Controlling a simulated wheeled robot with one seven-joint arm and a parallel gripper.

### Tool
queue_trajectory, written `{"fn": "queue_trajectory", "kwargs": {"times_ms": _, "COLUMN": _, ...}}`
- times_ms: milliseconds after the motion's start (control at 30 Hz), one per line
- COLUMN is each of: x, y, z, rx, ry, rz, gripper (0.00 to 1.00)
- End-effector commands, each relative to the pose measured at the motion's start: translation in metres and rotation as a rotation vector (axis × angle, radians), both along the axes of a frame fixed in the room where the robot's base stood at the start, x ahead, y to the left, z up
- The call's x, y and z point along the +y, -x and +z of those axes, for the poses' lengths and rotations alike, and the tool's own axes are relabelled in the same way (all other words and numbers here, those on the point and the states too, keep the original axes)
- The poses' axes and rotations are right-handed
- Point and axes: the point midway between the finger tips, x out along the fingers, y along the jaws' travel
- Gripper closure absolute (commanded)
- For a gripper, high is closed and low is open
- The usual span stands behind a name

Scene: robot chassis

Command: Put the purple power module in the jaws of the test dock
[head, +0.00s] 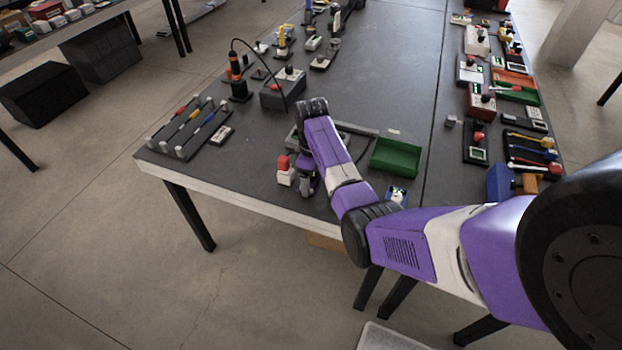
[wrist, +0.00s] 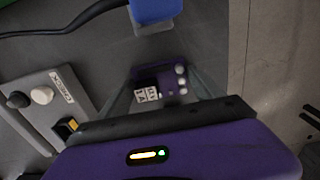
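A small purple module (wrist: 180,80) with a white label and silver knobs shows in the wrist view, between the ends of my gripper's (wrist: 162,84) two fingers. The fingers reach to its two sides, but whether they press on it is unclear. In the head view my gripper (head: 307,187) is low over the table's front edge, and my wrist hides most of what lies below. A grey box with a white knob, a black knob and a label (wrist: 62,84) is left of the fingers in the wrist view. It may be the test dock; its jaws are not clearly visible.
A red and white block (head: 285,172) stands just left of my gripper. A green tray (head: 396,157) and a small blue-and-white item (head: 397,196) are to the right. A black cable (wrist: 62,30) crosses the table.

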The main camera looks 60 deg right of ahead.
Motion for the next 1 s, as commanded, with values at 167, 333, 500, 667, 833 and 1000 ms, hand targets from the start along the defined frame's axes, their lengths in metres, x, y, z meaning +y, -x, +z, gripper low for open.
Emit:
{"fn": "queue_trajectory", "kwargs": {"times_ms": 167, "x": 0.000, "y": 0.000, "z": 0.000, "rx": 0.000, "ry": 0.000, "rz": 0.000, "gripper": 0.06}}
{"fn": "queue_trajectory", "kwargs": {"times_ms": 333, "x": 0.000, "y": 0.000, "z": 0.000, "rx": 0.000, "ry": 0.000, "rz": 0.000, "gripper": 0.06}}
{"fn": "queue_trajectory", "kwargs": {"times_ms": 500, "x": 0.000, "y": -0.001, "z": 0.008, "rx": -0.001, "ry": 0.001, "rz": 0.000, "gripper": 0.06}}
{"fn": "queue_trajectory", "kwargs": {"times_ms": 667, "x": -0.001, "y": -0.001, "z": 0.033, "rx": -0.003, "ry": 0.003, "rz": 0.000, "gripper": 0.06}}
{"fn": "queue_trajectory", "kwargs": {"times_ms": 833, "x": -0.001, "y": -0.002, "z": 0.070, "rx": -0.004, "ry": 0.004, "rz": 0.001, "gripper": 0.06}}
{"fn": "queue_trajectory", "kwargs": {"times_ms": 1000, "x": 0.000, "y": -0.001, "z": 0.105, "rx": -0.003, "ry": 0.003, "rz": 0.001, "gripper": 0.06}}
